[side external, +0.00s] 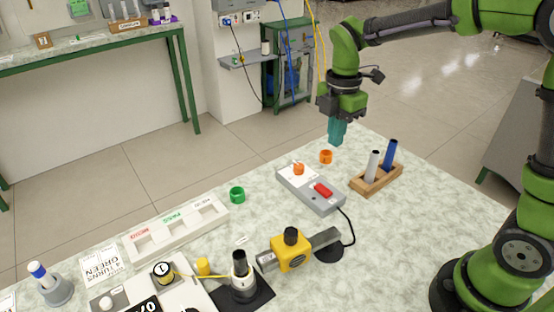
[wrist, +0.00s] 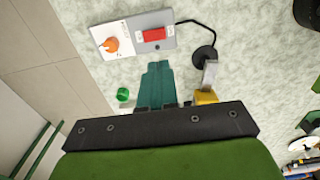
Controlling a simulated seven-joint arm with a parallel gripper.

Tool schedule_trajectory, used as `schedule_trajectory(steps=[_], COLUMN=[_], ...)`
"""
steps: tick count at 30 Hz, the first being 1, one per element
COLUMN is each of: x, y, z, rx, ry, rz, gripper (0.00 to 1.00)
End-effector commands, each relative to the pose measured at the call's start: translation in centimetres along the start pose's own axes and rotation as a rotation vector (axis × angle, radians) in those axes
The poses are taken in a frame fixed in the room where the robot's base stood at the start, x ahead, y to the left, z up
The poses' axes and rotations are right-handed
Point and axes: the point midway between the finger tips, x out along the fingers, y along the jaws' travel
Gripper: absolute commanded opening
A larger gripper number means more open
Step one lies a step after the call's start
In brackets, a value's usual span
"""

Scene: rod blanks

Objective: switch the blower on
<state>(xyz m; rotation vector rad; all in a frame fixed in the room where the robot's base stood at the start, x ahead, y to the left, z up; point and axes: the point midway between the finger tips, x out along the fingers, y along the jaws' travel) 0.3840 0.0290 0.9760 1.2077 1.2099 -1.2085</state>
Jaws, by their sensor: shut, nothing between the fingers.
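A grey control box (side external: 312,192) lies on the table, with an orange knob (side external: 298,169) and a red switch (side external: 323,190) on top. In the wrist view the box also shows the knob (wrist: 111,45) and the switch (wrist: 154,34). I cannot tell the switch position. A black cable runs from the box to the yellow blower (side external: 291,252), which has a grey nozzle tube; part of it shows in the wrist view (wrist: 206,97). My gripper (side external: 336,142), with teal fingers, is shut and empty, raised beyond the box near the table's far edge, touching nothing.
A wooden block (side external: 376,180) holds a white and a blue rod upright, right of the box. A white sorting tray (side external: 178,229) is to the left. Black-topped holders stand at the front.

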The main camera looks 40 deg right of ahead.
Motion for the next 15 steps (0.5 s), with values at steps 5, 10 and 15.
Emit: schedule_trajectory(steps=[5,10,15], x=[1.2,4.3,8.1], y=[0.0,-0.1,-0.1], z=[0.0,0.0,0.0], rx=[0.001,0.002,0.0], ry=[0.001,0.0,0.0], rz=[-0.003,-0.007,-0.007], gripper=[0.0,0.0,0.0])
